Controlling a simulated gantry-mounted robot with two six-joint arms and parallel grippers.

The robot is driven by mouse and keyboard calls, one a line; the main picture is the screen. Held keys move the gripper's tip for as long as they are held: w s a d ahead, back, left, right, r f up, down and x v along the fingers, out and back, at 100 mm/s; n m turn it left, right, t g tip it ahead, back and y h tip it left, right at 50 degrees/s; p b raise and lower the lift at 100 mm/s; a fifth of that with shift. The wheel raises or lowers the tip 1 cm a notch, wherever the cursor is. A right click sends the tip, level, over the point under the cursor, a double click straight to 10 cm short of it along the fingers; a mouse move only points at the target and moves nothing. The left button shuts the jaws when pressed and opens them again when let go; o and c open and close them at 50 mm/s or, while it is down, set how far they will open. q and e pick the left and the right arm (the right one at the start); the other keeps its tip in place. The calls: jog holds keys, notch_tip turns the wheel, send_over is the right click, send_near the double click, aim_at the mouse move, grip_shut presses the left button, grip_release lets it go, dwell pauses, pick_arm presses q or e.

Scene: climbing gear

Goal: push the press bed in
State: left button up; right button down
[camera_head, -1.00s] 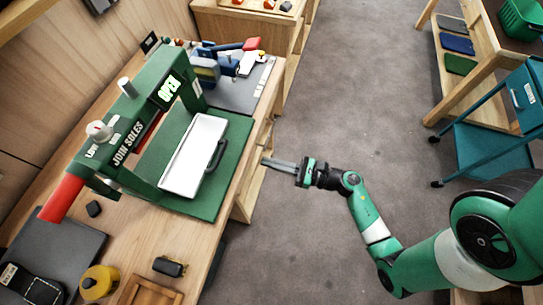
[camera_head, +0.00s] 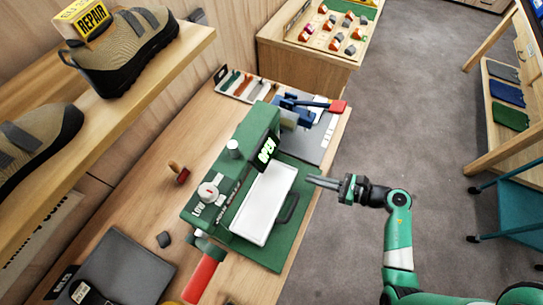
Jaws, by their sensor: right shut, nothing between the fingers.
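The green press (camera_head: 222,185) stands on the wooden workbench, with a lit "OPEN" display and a red handle (camera_head: 201,279) at its lower end. Its white press bed (camera_head: 265,204) sticks out toward the right over a green base (camera_head: 273,256). A dark handle (camera_head: 288,207) is on the bed's right edge. My right gripper (camera_head: 322,182) is shut and empty. It points left, just right of the upper end of the bed, and seems apart from it. My left gripper is not in view.
A blue tool with a red-tipped lever (camera_head: 337,106) sits on a grey mat behind the press. Shoes (camera_head: 128,49) stand on a shelf at upper left. A cabinet with climbing holds (camera_head: 340,30) is at the back. Open grey floor (camera_head: 420,110) lies right of the bench.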

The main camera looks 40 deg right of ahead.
aim_at(275, 170)
jog(key=shift+w+a+f, duration=0.1)
jog(key=shift+f, duration=0.1)
jog(key=x, duration=0.4)
jog(key=b+x, duration=0.1)
jog(key=x, duration=0.3)
jog(key=r+b+x, duration=0.1)
jog(key=x, duration=0.3)
jog(key=shift+w+a, duration=0.15)
jog(key=shift+w, duration=0.2)
jog(key=shift+w+a, duration=0.15)
jog(key=shift+w, duration=0.25)
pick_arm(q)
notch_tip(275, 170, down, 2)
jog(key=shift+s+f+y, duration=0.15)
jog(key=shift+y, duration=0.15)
